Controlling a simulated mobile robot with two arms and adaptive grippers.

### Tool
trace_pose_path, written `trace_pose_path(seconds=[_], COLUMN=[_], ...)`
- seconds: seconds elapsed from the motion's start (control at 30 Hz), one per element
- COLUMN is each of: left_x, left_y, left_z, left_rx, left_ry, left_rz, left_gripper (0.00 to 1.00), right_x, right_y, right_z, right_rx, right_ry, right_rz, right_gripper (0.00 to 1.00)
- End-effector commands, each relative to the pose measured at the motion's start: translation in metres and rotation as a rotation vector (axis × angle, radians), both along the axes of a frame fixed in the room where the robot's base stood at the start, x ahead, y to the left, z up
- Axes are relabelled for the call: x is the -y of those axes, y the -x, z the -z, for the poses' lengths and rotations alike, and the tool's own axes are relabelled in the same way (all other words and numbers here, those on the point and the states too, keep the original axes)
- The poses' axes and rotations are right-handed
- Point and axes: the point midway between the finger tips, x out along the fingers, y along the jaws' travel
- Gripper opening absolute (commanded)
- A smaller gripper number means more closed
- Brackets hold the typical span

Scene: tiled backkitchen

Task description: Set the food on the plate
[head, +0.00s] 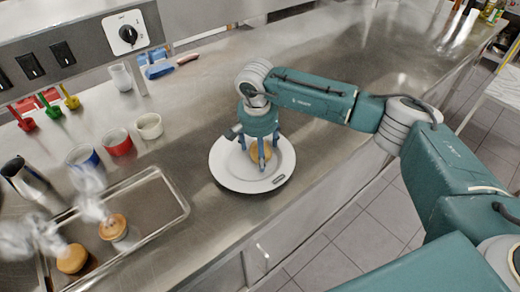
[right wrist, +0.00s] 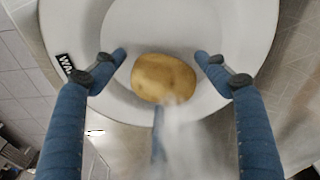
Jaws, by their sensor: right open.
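A round golden-brown food item (head: 260,153) rests on the white plate (head: 229,179) on the steel counter. It also shows in the right wrist view (right wrist: 163,77), on the plate (right wrist: 270,15), with steam blurring its lower side. My right gripper (head: 262,160) points down over the plate. Its blue fingers stand open on either side of the food in the right wrist view (right wrist: 162,58), with gaps between them and the food. Two more brown-topped food items, one (head: 113,227) and another (head: 72,258), sit steaming on the metal tray (head: 178,190) at left. My left gripper is not in view.
Blue (head: 80,157), red (head: 117,145) and white (head: 149,127) cups stand behind the tray. A metal jug (head: 24,180) is at far left. A white cup (head: 121,78) and a blue object (head: 155,66) are near the wall. The counter right of the plate is clear.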

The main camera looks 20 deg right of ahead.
Motion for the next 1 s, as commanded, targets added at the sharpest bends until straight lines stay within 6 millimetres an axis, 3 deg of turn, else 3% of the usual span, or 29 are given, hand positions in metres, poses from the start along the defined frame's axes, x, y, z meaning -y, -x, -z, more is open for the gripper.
trace_pose_path(seconds=[0.07, 0.17, 0.63, 0.8, 1.0], left_x=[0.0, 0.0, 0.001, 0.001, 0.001], left_y=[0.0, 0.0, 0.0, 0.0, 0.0], left_z=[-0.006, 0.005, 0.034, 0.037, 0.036], left_rx=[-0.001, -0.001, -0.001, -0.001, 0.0], left_ry=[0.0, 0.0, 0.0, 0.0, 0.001], left_rz=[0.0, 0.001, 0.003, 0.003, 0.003], left_gripper=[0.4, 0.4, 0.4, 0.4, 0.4], right_x=[0.0, -0.001, -0.008, -0.009, -0.009], right_y=[0.0, 0.0, 0.01, 0.012, 0.013], right_z=[-0.006, -0.016, -0.107, -0.12, -0.122], right_rx=[0.0, 0.005, 0.003, 0.001, 0.0], right_ry=[0.0, -0.001, 0.0, 0.001, 0.0], right_rz=[0.0, 0.001, 0.0, 0.0, 0.0], right_gripper=[0.74, 0.74, 0.74, 0.74, 0.74])
